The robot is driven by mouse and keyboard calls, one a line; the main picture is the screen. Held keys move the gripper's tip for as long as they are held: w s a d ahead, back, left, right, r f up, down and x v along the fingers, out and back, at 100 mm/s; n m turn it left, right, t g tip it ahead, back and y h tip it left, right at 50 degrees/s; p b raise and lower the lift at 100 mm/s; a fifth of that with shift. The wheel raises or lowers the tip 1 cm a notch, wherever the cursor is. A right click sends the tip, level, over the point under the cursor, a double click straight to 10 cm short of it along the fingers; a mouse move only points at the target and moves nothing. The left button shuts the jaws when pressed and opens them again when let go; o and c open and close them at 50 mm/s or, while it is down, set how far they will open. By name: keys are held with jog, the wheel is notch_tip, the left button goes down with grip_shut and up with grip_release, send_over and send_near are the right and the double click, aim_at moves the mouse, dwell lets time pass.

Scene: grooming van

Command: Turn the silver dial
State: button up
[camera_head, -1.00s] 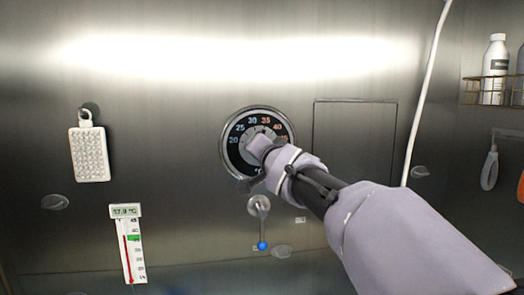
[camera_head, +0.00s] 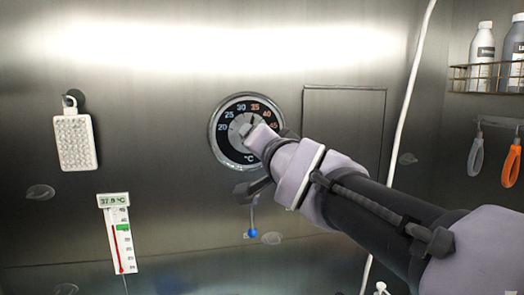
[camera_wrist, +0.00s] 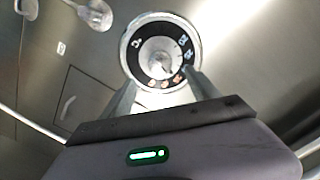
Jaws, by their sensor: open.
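The silver dial (camera_head: 238,124) is a round knob inside a black ring with numbers from 20 to 45 and a °C mark, set in a metal wall. It also shows in the wrist view (camera_wrist: 158,52), tilted in the picture. My gripper (camera_head: 257,138) is in front of the dial's lower right and hides part of it in the head view. In the wrist view my gripper (camera_wrist: 160,88) is open, its two fingers reaching toward the dial's near edge on either side. I cannot tell whether they touch it.
A thermometer (camera_head: 121,245) reading 37.9 °C and a white brush (camera_head: 75,142) are on the wall at left. A blue-knobbed lever (camera_head: 252,232) is below the dial. A square panel (camera_head: 343,130), a white hose (camera_head: 408,110) and a bottle rack (camera_head: 485,78) are at right.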

jog(key=s+d+p, duration=0.1)
jog(key=s, duration=0.5)
jog(key=shift+d+r, duration=0.1)
jog(key=s+d+f+g, duration=0.2)
jog(key=s+f+g, duration=0.1)
jog(key=s+f, duration=0.5)
jog(key=s+d+f+n+g+h, duration=0.1)
jog(key=s+f+g, duration=0.3)
jog(key=s+f, duration=0.5)
jog(key=s+d+f+g, duration=0.3)
jog(key=s+f, duration=0.5)
jog(key=f, duration=0.6)
jog(key=shift+s+d+f+n+g, duration=0.2)
jog(key=shift+s+d+n+g, duration=0.2)
jog(key=shift+g, duration=0.3)
